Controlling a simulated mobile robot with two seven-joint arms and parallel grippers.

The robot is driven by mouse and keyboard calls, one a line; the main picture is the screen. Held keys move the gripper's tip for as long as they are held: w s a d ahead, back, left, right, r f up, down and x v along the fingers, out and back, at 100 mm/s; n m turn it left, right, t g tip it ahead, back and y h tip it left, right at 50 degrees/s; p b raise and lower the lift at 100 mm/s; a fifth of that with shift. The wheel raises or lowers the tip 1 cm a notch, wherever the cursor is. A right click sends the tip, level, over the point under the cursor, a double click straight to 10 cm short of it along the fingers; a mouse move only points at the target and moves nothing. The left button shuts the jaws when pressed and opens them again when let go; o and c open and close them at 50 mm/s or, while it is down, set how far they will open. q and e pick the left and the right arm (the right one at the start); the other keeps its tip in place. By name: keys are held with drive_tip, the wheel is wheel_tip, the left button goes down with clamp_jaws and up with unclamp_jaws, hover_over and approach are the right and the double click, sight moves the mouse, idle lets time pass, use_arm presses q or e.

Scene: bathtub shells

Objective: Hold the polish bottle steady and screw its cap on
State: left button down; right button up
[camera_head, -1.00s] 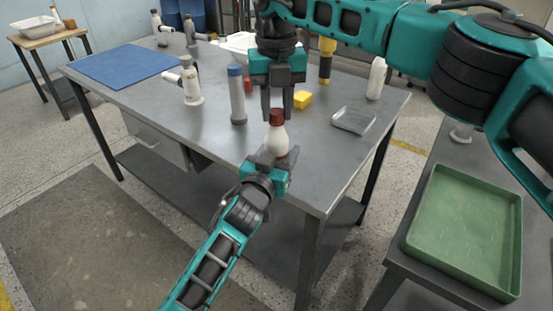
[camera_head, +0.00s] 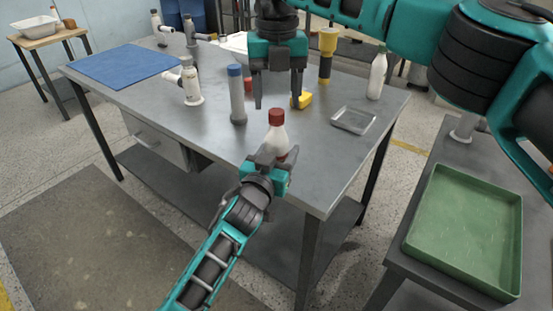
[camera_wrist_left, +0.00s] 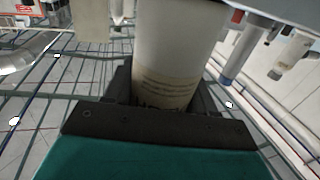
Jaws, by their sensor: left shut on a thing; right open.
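The polish bottle (camera_head: 276,140) is white and stands upright near the front edge of the grey table. My left gripper (camera_head: 268,160) is shut around its lower body; the left wrist view shows the white bottle (camera_wrist_left: 175,55) with a printed label between the dark jaws (camera_wrist_left: 160,110). The dark red cap (camera_head: 276,117) sits on top of the bottle's neck; how tightly it is seated I cannot tell. My right gripper (camera_head: 275,104) points down above the cap, open and empty, with its fingertips clear of it.
A blue mat (camera_head: 125,65) lies left. A green tray (camera_head: 465,228) is at right.

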wheel_tip(320, 180, up, 9)
drive_tip(key=shift+r, duration=0.2)
idle(0.3)
use_arm(q)
drive_tip(key=shift+c, duration=1.4)
unclamp_jaws()
drive_tip(key=shift+s+a, duration=0.1)
use_arm(e)
drive_tip(key=shift+s, duration=0.15)
